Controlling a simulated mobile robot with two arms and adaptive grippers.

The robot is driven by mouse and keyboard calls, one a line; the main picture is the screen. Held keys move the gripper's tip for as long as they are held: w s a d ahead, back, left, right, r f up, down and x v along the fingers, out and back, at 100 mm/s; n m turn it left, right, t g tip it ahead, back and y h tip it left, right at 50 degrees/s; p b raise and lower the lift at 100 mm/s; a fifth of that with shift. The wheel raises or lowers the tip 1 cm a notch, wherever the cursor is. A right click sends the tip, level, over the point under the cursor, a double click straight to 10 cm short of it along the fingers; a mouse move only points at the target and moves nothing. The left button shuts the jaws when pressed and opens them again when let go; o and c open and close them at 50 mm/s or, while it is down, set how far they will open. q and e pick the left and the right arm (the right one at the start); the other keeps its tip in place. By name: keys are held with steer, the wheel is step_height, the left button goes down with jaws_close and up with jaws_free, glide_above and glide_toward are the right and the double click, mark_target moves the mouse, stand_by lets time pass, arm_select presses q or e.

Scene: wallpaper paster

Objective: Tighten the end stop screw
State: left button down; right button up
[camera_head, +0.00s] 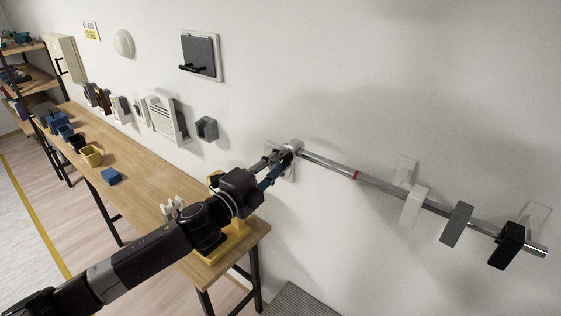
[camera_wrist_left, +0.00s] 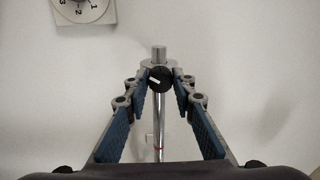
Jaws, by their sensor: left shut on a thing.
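A metal rail (camera_head: 390,188) runs along the white wall, with a red mark near its left part. At its left end sits a grey collar, the end stop (camera_head: 294,147). In the left wrist view the collar (camera_wrist_left: 146,65) is around the rail near its tip, and a black round screw knob (camera_wrist_left: 160,79) with a white line faces the camera. My left gripper (camera_wrist_left: 162,73) has its blue-padded fingers on both sides of the knob, shut on it. In the head view the gripper (camera_head: 284,158) hides the knob. My right gripper is not in view.
A white hanger (camera_head: 414,206), a dark grey one (camera_head: 456,224) and a black block (camera_head: 507,246) hang along the rail's right part. A wooden table (camera_head: 140,185) with several small items stands at the left. A numbered dial (camera_wrist_left: 83,8) is on the wall.

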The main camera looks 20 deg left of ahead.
arm_select(q)
steer(key=shift+f, duration=0.15)
steer(key=c, duration=1.6)
jaws_free()
steer(key=shift+v, duration=6.05)
